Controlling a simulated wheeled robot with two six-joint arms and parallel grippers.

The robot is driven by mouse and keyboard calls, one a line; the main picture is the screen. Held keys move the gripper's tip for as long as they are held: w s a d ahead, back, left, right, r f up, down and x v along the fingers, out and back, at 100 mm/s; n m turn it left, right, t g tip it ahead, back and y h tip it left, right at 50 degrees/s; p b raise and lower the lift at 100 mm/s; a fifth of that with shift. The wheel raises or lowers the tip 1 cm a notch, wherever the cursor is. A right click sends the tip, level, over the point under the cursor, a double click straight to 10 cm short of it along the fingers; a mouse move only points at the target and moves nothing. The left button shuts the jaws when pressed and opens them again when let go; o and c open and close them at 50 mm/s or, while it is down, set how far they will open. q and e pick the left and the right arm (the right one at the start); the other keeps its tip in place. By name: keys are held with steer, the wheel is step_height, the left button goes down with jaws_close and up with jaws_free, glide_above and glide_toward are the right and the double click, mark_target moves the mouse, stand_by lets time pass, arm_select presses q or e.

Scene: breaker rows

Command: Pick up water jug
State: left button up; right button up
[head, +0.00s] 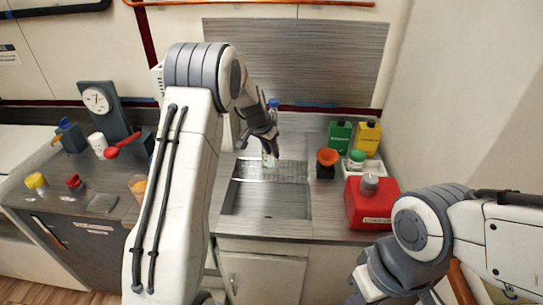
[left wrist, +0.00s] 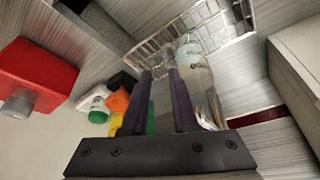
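A clear bottle-like container, likely the water jug (left wrist: 200,82), stands just right of my left gripper's fingers in the left wrist view. In the head view a blue cap (head: 273,103) shows behind my left wrist; most of what is below it is hidden. My left gripper (head: 268,158) reaches down over the back of the sink. In the left wrist view its two dark fingers (left wrist: 161,74) are apart with nothing seen between them. The clear container lies outside the gap, close to the right finger; contact cannot be told. My right gripper is mostly cut off at the lower right.
A wire rack (left wrist: 160,48) lies at the sink (head: 268,200). Right of it are an orange funnel (head: 327,157), green (head: 340,135) and yellow (head: 367,136) bottles, and a red container (head: 371,205). A gauge stand (head: 100,105) and small items fill the left counter.

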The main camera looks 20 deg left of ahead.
arm_select(q)
steer(key=p, duration=0.1)
glide_above(276, 172)
steer(key=s, duration=0.2)
steer(key=f, duration=0.5)
steer(key=shift+w+a, duration=0.25)
steer(key=shift+a, duration=0.1)
steer(key=p+x, duration=0.3)
steer(key=x, duration=0.1)
steer(key=shift+w+f, duration=0.3)
steer(key=shift+f, duration=0.25)
jaws_close()
